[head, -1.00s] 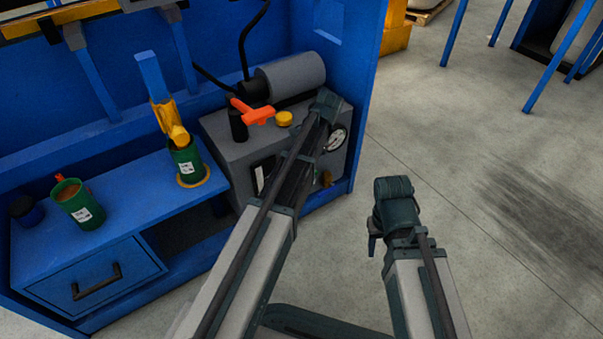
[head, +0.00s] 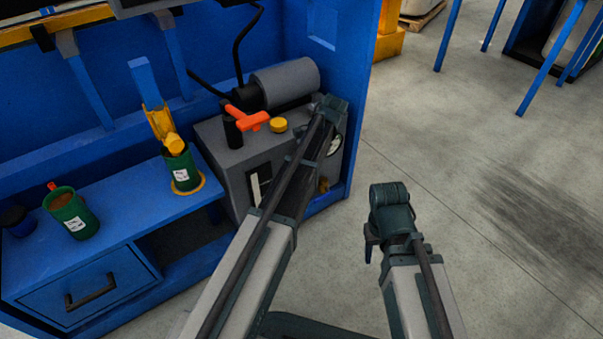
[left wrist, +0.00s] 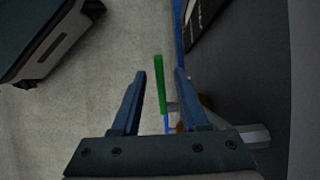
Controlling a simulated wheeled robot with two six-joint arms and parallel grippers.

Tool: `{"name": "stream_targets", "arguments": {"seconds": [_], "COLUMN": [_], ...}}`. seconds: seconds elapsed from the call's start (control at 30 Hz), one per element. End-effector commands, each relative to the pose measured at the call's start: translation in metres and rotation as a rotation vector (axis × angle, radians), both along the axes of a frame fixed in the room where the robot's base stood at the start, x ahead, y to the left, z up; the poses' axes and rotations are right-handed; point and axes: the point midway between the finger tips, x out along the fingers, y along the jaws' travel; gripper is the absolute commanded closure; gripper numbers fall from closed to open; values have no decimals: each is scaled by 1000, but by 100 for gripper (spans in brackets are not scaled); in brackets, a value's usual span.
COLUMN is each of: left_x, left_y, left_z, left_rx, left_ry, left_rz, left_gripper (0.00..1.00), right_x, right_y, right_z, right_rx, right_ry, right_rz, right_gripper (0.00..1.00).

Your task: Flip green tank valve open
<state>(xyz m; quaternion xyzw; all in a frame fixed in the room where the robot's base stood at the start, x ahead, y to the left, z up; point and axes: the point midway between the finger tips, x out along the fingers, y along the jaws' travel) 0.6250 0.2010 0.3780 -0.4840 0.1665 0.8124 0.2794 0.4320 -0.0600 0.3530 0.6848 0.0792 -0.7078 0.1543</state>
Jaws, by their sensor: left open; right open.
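A thin green valve handle (left wrist: 160,84) stands upright in the left wrist view, in the gap between the fingers of my left gripper (left wrist: 157,84). My left gripper is open, with the handle nearer its right finger; I cannot tell whether they touch. A brass fitting and a grey metal stem (left wrist: 254,136) show behind the right finger, partly hidden. In the head view a brass fitting (head: 322,186) sits low on the front of the grey machine (head: 228,152); my left arm hides much of that front. My right gripper (head: 371,243) is small and partly hidden, over the floor.
The machine stands in a blue bench frame (head: 362,95). It carries an orange handle (head: 247,119), a yellow knob (head: 278,125), a grey cylinder (head: 288,82) and a gauge (head: 335,145). Green cans (head: 72,215) stand on the left shelf. Open floor lies to the right.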

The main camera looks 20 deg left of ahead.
Motion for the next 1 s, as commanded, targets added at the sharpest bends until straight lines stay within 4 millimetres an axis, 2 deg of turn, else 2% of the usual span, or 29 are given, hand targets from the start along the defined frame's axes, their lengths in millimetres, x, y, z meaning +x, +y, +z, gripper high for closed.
{"name": "stream_targets", "arguments": {"seconds": [0.17,0.37,1.0], "left_x": [2,9,48], "left_y": [-1,-6,-37], "left_z": [6,24,115], "left_rx": [0,0,1], "left_ry": [0,0,-1], "left_rz": [0,-1,0], "left_gripper": [56,56,56], "right_x": [0,0,-1], "right_y": [0,0,0], "right_z": [6,24,115], "right_rx": [0,0,-1], "right_ry": [0,1,5], "right_rz": [0,0,13], "right_gripper": [50,50,50]}}
